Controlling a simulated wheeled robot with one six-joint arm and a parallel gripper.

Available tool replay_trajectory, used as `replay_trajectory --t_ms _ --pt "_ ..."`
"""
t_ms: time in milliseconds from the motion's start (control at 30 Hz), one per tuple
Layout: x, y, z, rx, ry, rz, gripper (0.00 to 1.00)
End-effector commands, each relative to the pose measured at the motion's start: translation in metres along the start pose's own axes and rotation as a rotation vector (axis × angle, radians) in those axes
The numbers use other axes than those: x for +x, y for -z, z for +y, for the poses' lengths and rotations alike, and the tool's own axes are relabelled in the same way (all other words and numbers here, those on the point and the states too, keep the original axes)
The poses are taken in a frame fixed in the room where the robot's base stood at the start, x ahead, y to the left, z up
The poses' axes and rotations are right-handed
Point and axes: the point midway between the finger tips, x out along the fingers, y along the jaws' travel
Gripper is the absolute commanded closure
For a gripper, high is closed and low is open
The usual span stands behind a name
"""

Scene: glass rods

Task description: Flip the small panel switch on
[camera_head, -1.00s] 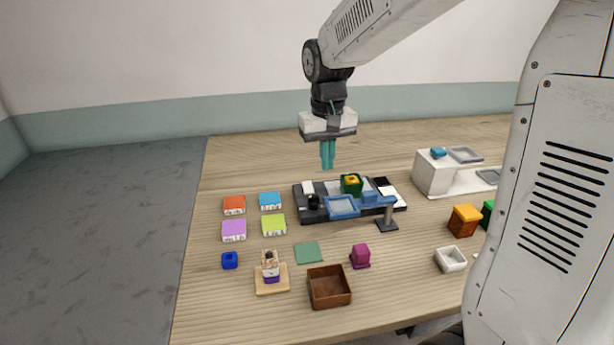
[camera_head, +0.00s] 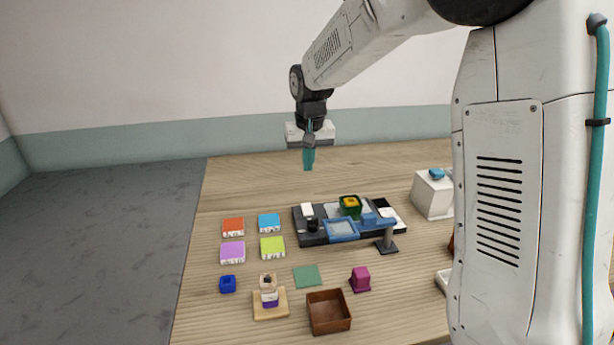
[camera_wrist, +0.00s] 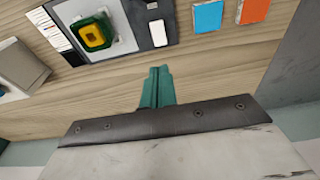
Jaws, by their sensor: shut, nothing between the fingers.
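A dark panel board (camera_head: 312,240) lies on the table and also shows at the top of the wrist view (camera_wrist: 148,15). A small white plate (camera_head: 307,209) sits at its left end; it also shows in the wrist view (camera_wrist: 158,33). This may be the switch, but its on or off position is too small to tell. A green block with a yellow top (camera_head: 350,205) stands on the board. My gripper (camera_head: 308,167) is shut and empty, above and behind the board's left end, apart from it. Its teal fingers show in the wrist view (camera_wrist: 157,72).
A blue framed stand (camera_head: 342,230) is at the board's front. Orange (camera_head: 233,226), blue (camera_head: 269,222), purple (camera_head: 232,252) and lime (camera_head: 272,247) blocks lie left. A brown box (camera_head: 329,313) and magenta block (camera_head: 360,279) are in front. A white unit (camera_head: 431,195) stands right. Table behind the board is clear.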

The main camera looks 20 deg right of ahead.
Motion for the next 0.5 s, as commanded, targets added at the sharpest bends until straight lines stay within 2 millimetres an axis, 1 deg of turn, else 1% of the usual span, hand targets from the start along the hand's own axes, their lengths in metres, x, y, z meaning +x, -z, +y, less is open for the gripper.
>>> replay_trajectory --t_ms 300,500 --pt "0.068 -0.002 0.001 0.0 -0.001 -0.006 1.0" --pt "0.104 -0.001 0.001 0.001 -0.001 -0.004 1.0"
